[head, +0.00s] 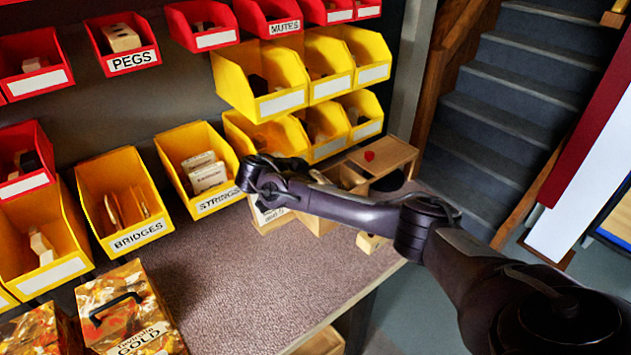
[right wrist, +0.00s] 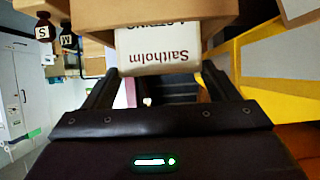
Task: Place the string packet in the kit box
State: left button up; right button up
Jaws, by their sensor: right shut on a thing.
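My right gripper (head: 258,180) is low over the bench, to the right of the STRINGS bin. It is shut on a white string packet (right wrist: 158,50) with dark red print reading "Saitholm", upside down in the right wrist view. In the head view a white printed face (head: 268,213) shows just below the gripper. A tan box-like thing (right wrist: 150,12) covers part of the packet in the right wrist view. Light wooden boxes (head: 318,222), one probably the kit box, stand at the bench's right end, partly hidden by my arm. My left gripper is not in view.
The yellow STRINGS bin (head: 217,200) holds several white packets (head: 206,174). The BRIDGES bin (head: 135,236) is to its left. A wooden case with a red mark (head: 370,156) stands behind my arm. The bench's front middle (head: 265,285) is clear.

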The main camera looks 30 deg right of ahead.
jog(key=shift+f, duration=0.65)
jog(key=shift+f, duration=0.1)
jog(key=shift+f+b, duration=0.35)
jog(key=shift+f, duration=0.15)
jog(key=o, duration=1.1)
jog(key=shift+o, duration=0.2)
jog(key=shift+s, duration=0.1)
